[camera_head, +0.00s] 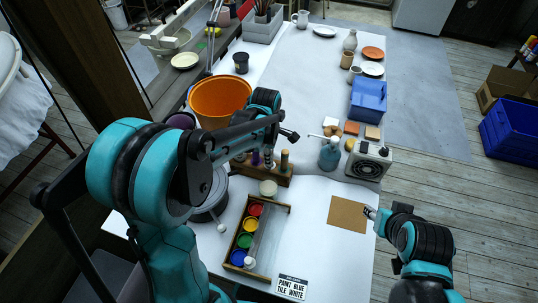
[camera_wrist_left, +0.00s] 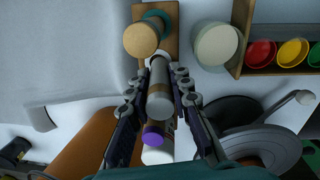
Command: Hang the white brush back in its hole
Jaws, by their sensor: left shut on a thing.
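My left gripper (camera_wrist_left: 160,92) is shut on the white brush (camera_wrist_left: 159,75), a pale grey-white cylinder with a brown band, seen nearly end-on between the fingers. It is over the wooden brush rack (camera_head: 278,181), which also shows below it in the wrist view (camera_wrist_left: 171,42). A wooden-handled brush (camera_head: 284,160) stands in the rack at the right, and a purple-banded one (camera_wrist_left: 153,136) is on the other side of the held brush. The brush's lower end and its hole are hidden, so I cannot tell whether it is inside. My right gripper (camera_head: 370,212) is beside the tan square; its jaws are unclear.
An orange bucket (camera_head: 220,98) stands behind the rack. A cream pot (camera_head: 268,188) and a paint box (camera_head: 283,208) are in front. A grey turntable (camera_head: 207,213) is at the left.

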